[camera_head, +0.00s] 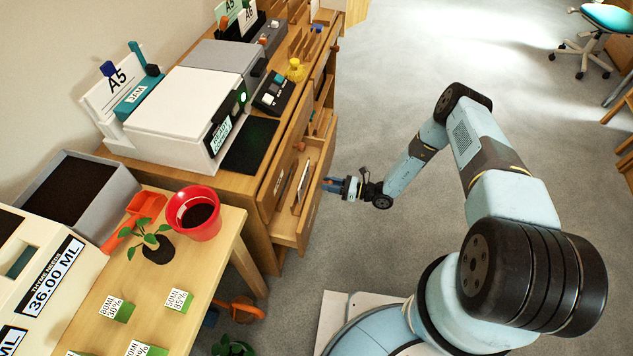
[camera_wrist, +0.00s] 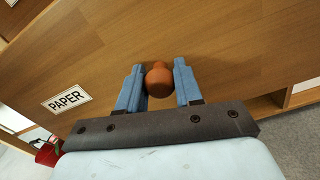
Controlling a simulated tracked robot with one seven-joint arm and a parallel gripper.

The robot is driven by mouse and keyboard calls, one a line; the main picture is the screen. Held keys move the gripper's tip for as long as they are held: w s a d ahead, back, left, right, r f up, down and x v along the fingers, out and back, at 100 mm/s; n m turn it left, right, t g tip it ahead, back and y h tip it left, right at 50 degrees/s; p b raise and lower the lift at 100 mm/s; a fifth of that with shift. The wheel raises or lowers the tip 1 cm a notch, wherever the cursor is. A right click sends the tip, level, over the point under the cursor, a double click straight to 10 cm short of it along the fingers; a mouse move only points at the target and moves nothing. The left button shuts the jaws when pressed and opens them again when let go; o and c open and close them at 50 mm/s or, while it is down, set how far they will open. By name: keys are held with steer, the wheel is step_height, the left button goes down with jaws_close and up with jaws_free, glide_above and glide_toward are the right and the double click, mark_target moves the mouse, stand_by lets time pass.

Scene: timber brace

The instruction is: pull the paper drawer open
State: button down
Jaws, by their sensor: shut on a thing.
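The paper drawer's wooden front (camera_wrist: 225,50) fills much of the wrist view and carries a white PAPER label (camera_wrist: 67,99). Its round orange-brown knob (camera_wrist: 158,81) sits between the blue fingers of my gripper (camera_wrist: 159,76), which is shut on it. In the head view my gripper (camera_head: 331,185) is at the outer face of the drawer (camera_head: 314,203). The drawer stands out from the cabinet, with its inside and a pale sheet partly visible from above.
A wooden cabinet (camera_head: 240,202) carries a white printer (camera_head: 178,115) and a black pad. At the lower left, a table (camera_head: 213,262) holds a red pot (camera_head: 194,213) and a small plant. Grey floor right of the drawer is clear apart from my arm.

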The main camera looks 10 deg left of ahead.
steer(key=d, duration=1.4)
steer(key=shift+s, duration=0.35)
steer(key=c, duration=0.8)
jaws_free()
steer(key=shift+s+a, duration=0.1)
steer(key=d, duration=0.9)
steer(key=s+d, duration=0.1)
steer(key=d, duration=0.3)
steer(key=shift+d+f, duration=0.1)
steer(key=shift+d, duration=0.3)
